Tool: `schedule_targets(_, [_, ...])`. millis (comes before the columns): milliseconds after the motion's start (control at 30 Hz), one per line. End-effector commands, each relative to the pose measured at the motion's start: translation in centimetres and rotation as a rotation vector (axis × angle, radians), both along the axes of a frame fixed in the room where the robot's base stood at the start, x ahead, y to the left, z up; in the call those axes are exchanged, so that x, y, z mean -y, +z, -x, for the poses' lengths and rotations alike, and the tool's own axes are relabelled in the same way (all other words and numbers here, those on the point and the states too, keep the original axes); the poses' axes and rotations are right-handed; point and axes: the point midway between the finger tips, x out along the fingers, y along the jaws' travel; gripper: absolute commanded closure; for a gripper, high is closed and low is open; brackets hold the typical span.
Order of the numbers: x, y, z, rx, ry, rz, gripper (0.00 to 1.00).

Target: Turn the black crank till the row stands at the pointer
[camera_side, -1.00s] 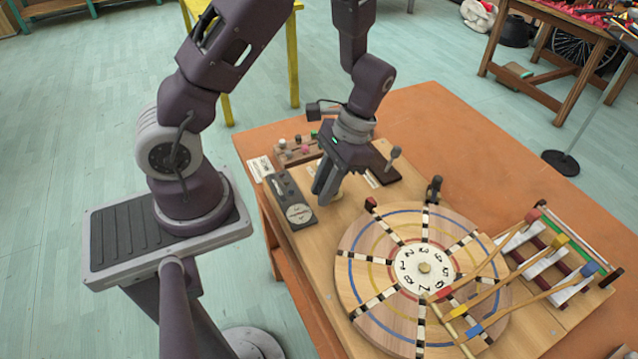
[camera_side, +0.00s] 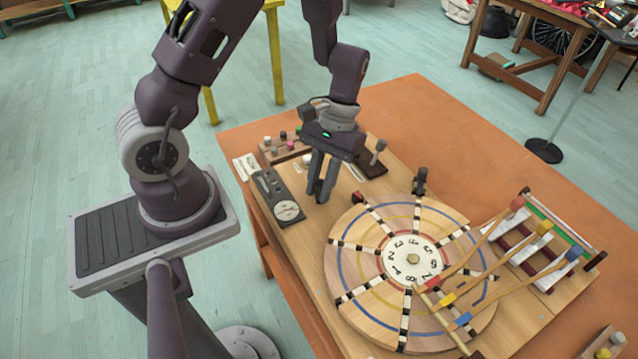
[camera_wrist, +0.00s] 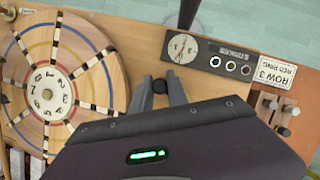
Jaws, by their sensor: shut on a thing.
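My gripper (camera_side: 319,192) reaches down to the board left of the wheel in the side view. In the wrist view its fingers (camera_wrist: 160,92) are shut on the dark round crank knob (camera_wrist: 160,86). The rest of the crank is hidden. The round wooden wheel (camera_side: 345,262) has coloured rings and striped rows running out from a numbered white hub (camera_side: 413,259). It fills the left of the wrist view (camera_wrist: 100,85). A small red-topped dark block (camera_side: 357,197), possibly the pointer, stands at the upper-left rim, near the end of a row.
A card (camera_wrist: 275,72) reads "ROW 3 RED RING". A black panel (camera_side: 272,192) with a white dial lies left of my gripper. Mallets with coloured heads (camera_side: 543,228) reach over the wheel from the right. A dark upright part (camera_side: 420,182) stands behind the wheel.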

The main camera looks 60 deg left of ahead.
Motion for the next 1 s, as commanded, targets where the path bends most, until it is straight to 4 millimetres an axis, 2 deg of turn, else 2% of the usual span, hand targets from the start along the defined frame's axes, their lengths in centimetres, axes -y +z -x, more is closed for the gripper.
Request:
schedule_targets(300, [0.0,0.0,0.0,0.001,0.000,0.000,1.00])
schedule_targets(333, [0.0,0.0,0.0,0.001,0.000,0.000,0.75])
schedule_targets(400, [0.0,0.0,0.0,0.001,0.000,0.000,0.61])
schedule_targets(433, [0.0,0.0,0.0,0.001,0.000,0.000,0.59])
schedule_targets(767, [-0.1,0.5,-0.3,0.004,-0.001,-0.001,0.59])
schedule_targets(1000, [-0.9,4.9,-1.9,0.006,0.000,-0.001,0.59])
